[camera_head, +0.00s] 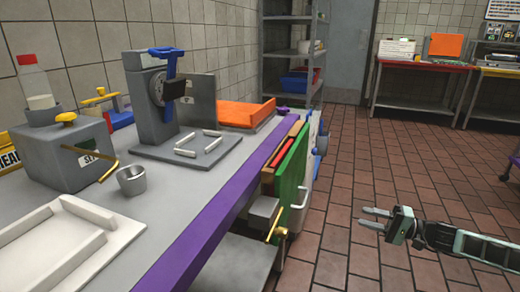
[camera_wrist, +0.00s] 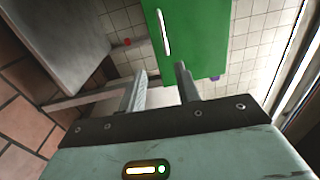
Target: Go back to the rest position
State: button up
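My gripper (camera_head: 374,219) is at the lower right of the head view, over the tiled floor and to the right of the counter. Its two fingers are apart with nothing between them. In the wrist view the two fingers (camera_wrist: 160,88) also stand apart and empty. Ahead of them in that view is a green door or drawer front (camera_wrist: 190,40) with a pale handle. The same green panel (camera_head: 291,185) stands out from the counter's front in the head view.
The grey counter (camera_head: 165,195) with a purple edge fills the left. It bears a white tray (camera_head: 50,240), a metal cup (camera_head: 131,180), a press (camera_head: 155,105), an orange tray (camera_head: 240,112) and a bottle (camera_head: 36,85). A shelf rack (camera_head: 295,50) stands behind. Floor (camera_head: 350,170) is clear.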

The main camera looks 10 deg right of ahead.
jog(key=s+a+f+n+g+h, duration=0.35)
jog(key=s+a+g, duration=0.35)
jog(key=a+g, duration=0.4)
jog(key=s+a+n+g+h, duration=0.1)
jog(key=s+n+g+h, duration=0.1)
jog(key=s+h, duration=0.35)
notch_tip(320, 180, up, 18)
jog(key=s+a+n+t+h, duration=0.1)
jog(key=t+h, duration=0.4)
jog(key=h, duration=0.2)
jog(key=s+a+r+n+g+y, duration=0.1)
jog(key=s+a+n, duration=0.3)
jog(key=s+a, duration=0.4)
jog(key=s+a+r+n+g, duration=0.15)
jog(key=s+a+n, duration=0.3)
jog(key=a, duration=0.55)
notch_tip(320, 180, up, 20)
jog(key=s+p, duration=0.1)
jog(key=p, duration=1.9)
jog(key=shift+a+r+m, duration=0.15)
jog(key=shift+m, duration=0.15)
